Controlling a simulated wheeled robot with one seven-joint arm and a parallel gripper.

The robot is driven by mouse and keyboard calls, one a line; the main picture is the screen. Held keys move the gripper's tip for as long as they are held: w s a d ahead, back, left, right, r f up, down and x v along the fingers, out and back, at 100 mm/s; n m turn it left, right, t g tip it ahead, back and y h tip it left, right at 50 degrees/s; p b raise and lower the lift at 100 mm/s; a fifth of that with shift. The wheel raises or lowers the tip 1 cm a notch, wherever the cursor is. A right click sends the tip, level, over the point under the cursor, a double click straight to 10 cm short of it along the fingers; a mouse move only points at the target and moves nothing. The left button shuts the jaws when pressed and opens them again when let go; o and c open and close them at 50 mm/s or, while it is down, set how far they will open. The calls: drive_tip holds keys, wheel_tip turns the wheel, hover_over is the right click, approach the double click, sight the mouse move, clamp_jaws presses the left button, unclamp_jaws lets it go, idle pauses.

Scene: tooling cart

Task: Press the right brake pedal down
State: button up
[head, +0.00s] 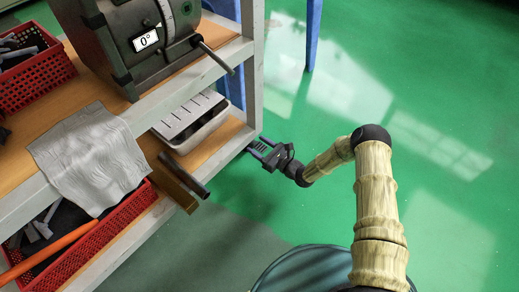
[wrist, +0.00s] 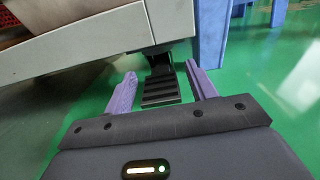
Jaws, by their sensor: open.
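The brake pedal (wrist: 160,92) is a black, ribbed plate hanging from a dark arm under the cart's lower corner in the wrist view. My gripper (wrist: 160,72) is open, with one purple finger on each side of the pedal. The pedal lies between the fingers in the picture; whether they touch it I cannot tell. In the head view my gripper (head: 257,147) is low at the cart's right corner post, and the pedal is hard to make out there.
The cart's grey frame (wrist: 75,45) is close above and left of the fingers. A blue leg (wrist: 210,35) stands behind. On the cart are a dial machine (head: 135,40), a grey cloth (head: 90,160), a tray (head: 192,122) and red baskets (head: 35,75). Green floor is open to the right.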

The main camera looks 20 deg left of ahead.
drive_tip(key=c, duration=1)
drive_tip(key=shift+f+y, duration=0.1)
drive_tip(key=shift+y, duration=0.2)
drive_tip(key=shift+f+t+y, duration=0.3)
drive_tip(key=shift+t+y, duration=0.3)
drive_tip(key=shift+y, duration=0.2)
drive_tip(key=o, duration=1)
